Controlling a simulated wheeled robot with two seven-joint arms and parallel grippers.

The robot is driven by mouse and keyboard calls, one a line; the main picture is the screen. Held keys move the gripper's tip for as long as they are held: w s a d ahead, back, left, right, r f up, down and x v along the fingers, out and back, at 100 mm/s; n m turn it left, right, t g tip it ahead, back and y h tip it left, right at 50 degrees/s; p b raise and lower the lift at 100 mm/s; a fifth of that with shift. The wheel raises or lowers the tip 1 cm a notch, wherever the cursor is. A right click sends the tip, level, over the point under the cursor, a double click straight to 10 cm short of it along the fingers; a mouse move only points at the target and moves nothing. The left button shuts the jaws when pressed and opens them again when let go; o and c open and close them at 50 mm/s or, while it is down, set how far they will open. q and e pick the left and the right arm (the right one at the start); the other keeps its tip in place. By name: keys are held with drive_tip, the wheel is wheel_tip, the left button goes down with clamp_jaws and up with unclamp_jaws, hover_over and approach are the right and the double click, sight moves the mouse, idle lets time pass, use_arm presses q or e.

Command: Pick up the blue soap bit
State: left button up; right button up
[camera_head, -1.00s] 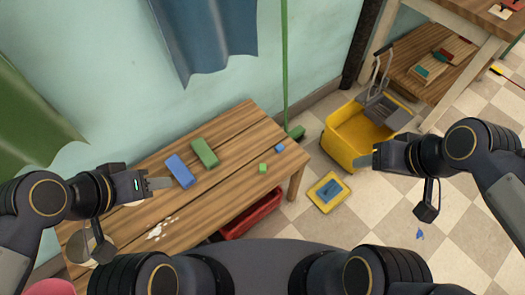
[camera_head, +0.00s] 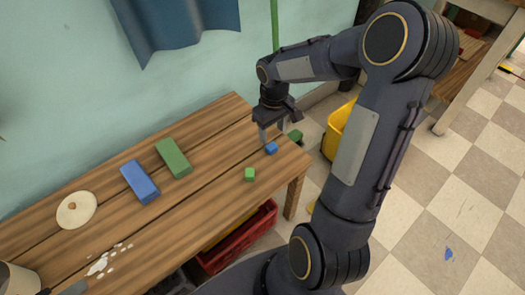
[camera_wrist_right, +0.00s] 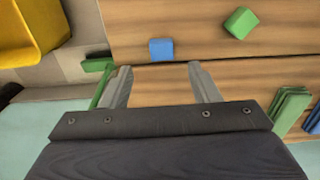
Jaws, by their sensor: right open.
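The small blue soap bit (camera_head: 271,148) lies on the wooden table (camera_head: 215,135) near its right end. It also shows in the right wrist view (camera_wrist_right: 161,49), just beyond the fingertips and between their lines. My right gripper (camera_head: 272,136) reaches down from above, right at the far side of the bit. In the right wrist view my right gripper (camera_wrist_right: 160,70) is open with nothing between its fingers. My left gripper is out of the head view.
A small green bit (camera_head: 250,174) lies nearer the front edge. A large blue bar (camera_head: 139,181) and a large green bar (camera_head: 174,157) lie to the left, near a round beige disc (camera_head: 76,210). A red crate (camera_head: 236,240) is below the table, a yellow bucket (camera_head: 338,128) beyond it.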

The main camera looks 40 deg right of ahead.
sight(272, 146)
wheel_tip(272, 146, down, 7)
drive_tip(key=b, duration=0.3)
drive_tip(key=shift+a+r, duration=0.1)
drive_tip(key=shift+r, duration=0.15)
drive_tip(key=c, duration=1)
drive_tip(key=shift+r, duration=0.1)
